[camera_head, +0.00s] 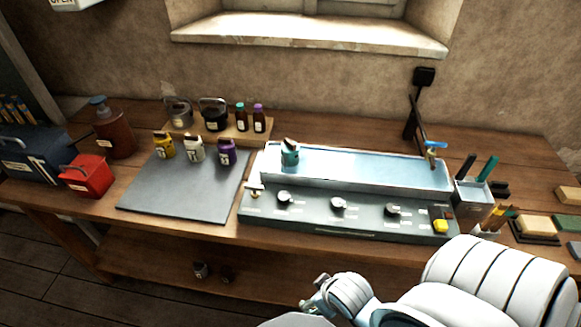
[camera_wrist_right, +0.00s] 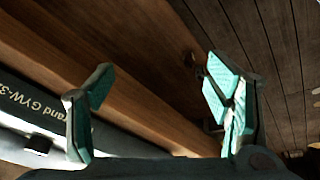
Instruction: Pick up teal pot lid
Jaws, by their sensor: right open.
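A small teal pot (camera_head: 290,154) stands at the left end of the long pale-blue metal tray. A dark, tilted piece shows at its top; I cannot tell for sure where its lid ends and its body begins. My right gripper (camera_head: 314,294) is in front of the bench, near the bottom of the head view, well apart from the pot. In the right wrist view its two teal-padded fingers (camera_wrist_right: 160,108) are spread with nothing between them. The teal pot does not show in that view. My left gripper is not in view.
A dark control panel with knobs (camera_head: 338,204) lies along the tray's front. Yellow, white and purple pots (camera_head: 195,152) stand on a grey mat (camera_head: 180,193) to the left. A small rack (camera_head: 222,131) with bottles is behind. A tool holder (camera_head: 472,197) stands right of the tray.

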